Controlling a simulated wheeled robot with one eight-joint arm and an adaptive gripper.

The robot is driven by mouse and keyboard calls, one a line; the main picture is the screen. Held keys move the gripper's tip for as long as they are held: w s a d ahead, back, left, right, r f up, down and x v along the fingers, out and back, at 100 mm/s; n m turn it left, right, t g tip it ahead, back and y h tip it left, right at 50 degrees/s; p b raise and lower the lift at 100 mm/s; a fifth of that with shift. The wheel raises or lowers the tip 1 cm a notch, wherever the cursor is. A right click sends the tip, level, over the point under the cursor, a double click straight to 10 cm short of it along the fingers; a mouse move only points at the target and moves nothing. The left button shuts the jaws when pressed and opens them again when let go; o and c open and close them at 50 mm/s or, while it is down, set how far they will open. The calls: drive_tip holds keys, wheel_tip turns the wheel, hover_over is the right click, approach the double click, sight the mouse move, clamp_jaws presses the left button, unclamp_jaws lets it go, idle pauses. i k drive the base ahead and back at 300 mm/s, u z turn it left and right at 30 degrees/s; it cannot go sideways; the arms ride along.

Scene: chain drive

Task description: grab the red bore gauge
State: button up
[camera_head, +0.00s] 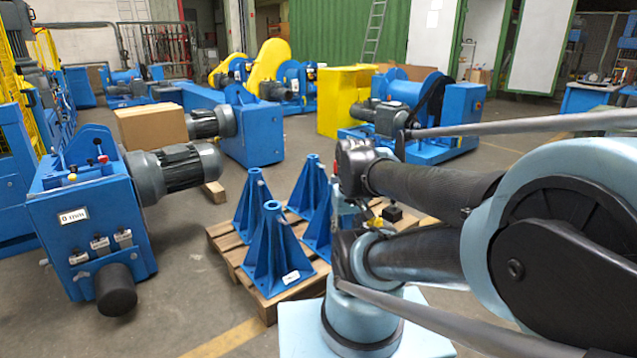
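A small red item (103,158) sits on top of the blue gearbox machine (75,225) at the left. It is too small to tell for sure whether it is the red bore gauge. A small black knob-like item (97,142) is just behind it, and a small yellow item (72,178) is to its left on the same top. My arm fills the right side of the view. I cannot make out my gripper or its fingers.
A dark motor (180,170) juts right from the gearbox machine. A wooden pallet (232,262) carries several blue stands (272,255) in the middle. Blue and yellow machines stand behind. Bare floor lies between the gearbox machine and the pallet.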

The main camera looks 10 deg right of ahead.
sight(334, 178)
drive_tip(key=u, duration=0.6)
drive_tip(key=k, duration=0.75)
drive_tip(key=u, duration=0.8)
drive_tip(key=k, duration=0.45)
drive_tip(key=u, duration=0.2)
drive_tip(key=i, duration=0.95)
drive_tip(key=z, duration=0.85)
drive_tip(key=i, duration=0.9)
drive_tip(key=z, duration=1.15)
drive_tip(key=i, duration=0.65)
drive_tip(key=z, duration=0.5)
